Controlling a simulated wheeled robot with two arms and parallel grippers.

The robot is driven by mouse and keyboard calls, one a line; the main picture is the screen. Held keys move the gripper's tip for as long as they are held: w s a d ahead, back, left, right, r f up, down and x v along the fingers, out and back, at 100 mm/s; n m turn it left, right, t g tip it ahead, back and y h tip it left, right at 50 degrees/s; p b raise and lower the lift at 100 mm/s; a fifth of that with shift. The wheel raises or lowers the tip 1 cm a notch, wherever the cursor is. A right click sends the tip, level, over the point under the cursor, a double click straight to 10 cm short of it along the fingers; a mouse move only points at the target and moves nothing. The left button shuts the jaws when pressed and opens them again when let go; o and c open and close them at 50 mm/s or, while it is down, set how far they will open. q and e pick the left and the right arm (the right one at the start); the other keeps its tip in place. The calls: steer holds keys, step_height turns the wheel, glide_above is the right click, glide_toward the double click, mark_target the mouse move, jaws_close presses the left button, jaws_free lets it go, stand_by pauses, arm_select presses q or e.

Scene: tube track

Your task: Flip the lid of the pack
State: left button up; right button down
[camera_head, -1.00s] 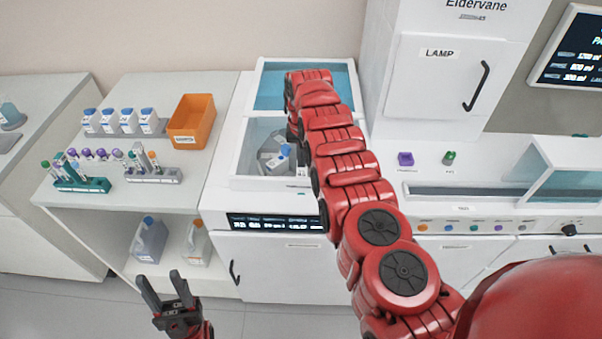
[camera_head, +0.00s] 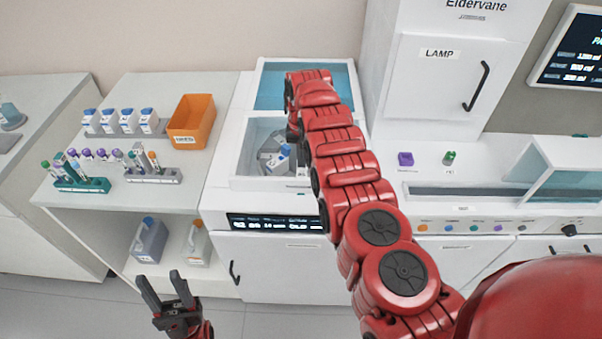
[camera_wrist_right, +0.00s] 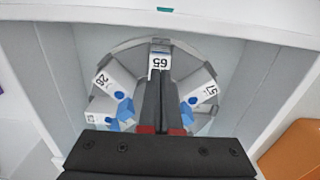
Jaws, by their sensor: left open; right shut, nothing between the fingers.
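Several white packs with blue caps sit in a round carousel inside the open well of a white machine. In the right wrist view the pack labelled 65 (camera_wrist_right: 160,61) is at the middle, with a pack marked 26 (camera_wrist_right: 113,82) to its left and another pack (camera_wrist_right: 198,93) to its right. My right gripper (camera_wrist_right: 161,82) is shut and empty, its fingertips at or just over the near end of pack 65; contact cannot be told. The fingers hide the rest of that pack. In the head view one pack (camera_head: 282,154) shows beside my right arm. My left gripper (camera_head: 170,287) is open and empty, low at the left.
White walls (camera_head: 241,150) enclose the well, with a blue-tinted panel (camera_head: 271,85) behind it. An orange bin (camera_head: 191,121), bottles (camera_head: 127,121) and tube racks (camera_head: 153,176) stand on the left bench. A cabinet marked LAMP (camera_head: 440,85) rises at the right.

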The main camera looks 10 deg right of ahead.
steer(key=shift+f+b, duration=1.65)
steer(key=shift+f, duration=0.2)
stand_by(0.4)
steer(key=shift+r, duration=0.2)
steer(key=shift+r+p, duration=2.25)
steer(key=shift+r, duration=0.45)
steer(key=shift+r+p, duration=1.05)
steer(key=shift+r, duration=0.25)
step_height(320, 180, up, 4)
glide_above(301, 174)
steer(key=shift+r, duration=0.2)
